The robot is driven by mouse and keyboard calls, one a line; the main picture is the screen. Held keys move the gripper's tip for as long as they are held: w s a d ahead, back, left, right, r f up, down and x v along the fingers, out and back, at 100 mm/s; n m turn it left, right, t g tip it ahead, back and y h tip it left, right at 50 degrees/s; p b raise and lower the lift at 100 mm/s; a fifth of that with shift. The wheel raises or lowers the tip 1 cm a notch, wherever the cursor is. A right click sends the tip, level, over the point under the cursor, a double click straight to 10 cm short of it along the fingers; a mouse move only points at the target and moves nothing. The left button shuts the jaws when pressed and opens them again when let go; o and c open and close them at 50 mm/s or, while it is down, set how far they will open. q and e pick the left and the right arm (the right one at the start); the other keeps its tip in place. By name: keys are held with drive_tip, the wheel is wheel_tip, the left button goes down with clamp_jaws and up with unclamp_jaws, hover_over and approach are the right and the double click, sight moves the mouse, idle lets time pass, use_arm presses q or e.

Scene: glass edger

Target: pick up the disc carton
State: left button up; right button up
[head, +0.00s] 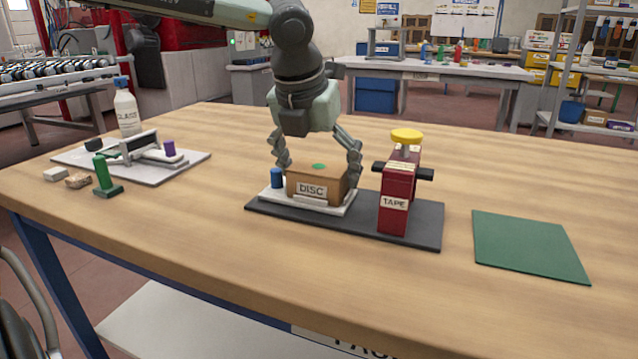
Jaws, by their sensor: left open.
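The disc carton (336,187) is a small brown box with a "DISC" label on its front and a green spot on top. It sits on a white base (343,208) on a dark grey board (290,214). My left gripper (318,176) reaches down over the carton from above. Its fingers are open, one on each side of the carton. I cannot tell whether the fingertips touch it. My right gripper is not in view.
A red tape unit (396,187) with a yellow knob stands close to the carton's right. A blue peg (277,178) is at its left. A green mat (530,246) lies right. A white board (185,167) with tools and a bottle (126,112) are left. The front table is clear.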

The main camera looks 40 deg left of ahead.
use_arm(q)
drive_tip(key=c, duration=0.8)
drive_tip(key=shift+c, duration=0.2)
drive_tip(key=shift+r, duration=0.15)
